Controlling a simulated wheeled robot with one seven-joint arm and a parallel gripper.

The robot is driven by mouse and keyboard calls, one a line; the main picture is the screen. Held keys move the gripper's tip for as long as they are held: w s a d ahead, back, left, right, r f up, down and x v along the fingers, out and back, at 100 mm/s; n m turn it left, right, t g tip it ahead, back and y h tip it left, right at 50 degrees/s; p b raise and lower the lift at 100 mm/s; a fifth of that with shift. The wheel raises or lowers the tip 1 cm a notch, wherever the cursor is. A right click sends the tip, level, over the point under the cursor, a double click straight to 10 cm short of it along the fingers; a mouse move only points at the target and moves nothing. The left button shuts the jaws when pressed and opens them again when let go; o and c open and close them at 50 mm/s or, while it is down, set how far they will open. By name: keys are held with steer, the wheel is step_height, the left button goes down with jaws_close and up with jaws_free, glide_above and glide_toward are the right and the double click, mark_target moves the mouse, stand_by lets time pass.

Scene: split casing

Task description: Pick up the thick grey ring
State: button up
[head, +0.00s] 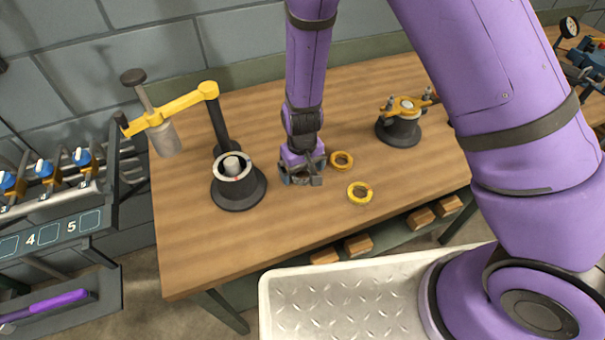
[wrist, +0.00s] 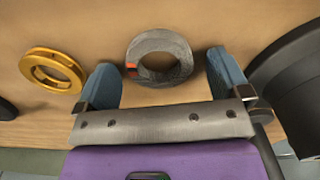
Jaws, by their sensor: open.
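The thick grey ring (wrist: 180,50) lies flat on the wooden table in the wrist view, with a small orange and black mark on its left side. My gripper (wrist: 160,62) is open, with one blue finger to the left of the ring and one to the right. The near part of the ring shows between the fingers, with gaps on both sides. In the head view my gripper (head: 303,179) is low over the table and hides the grey ring.
Two yellow rings, one farther back (head: 342,154) and one nearer (head: 360,199), lie right of my gripper. A dark round housing (head: 240,197) with a central post stands to the left, beside a yellow-armed press (head: 180,105). Another dark fixture (head: 399,132) stands at the right.

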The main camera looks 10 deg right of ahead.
steer(key=c, duration=1)
steer(key=shift+r, duration=0.1)
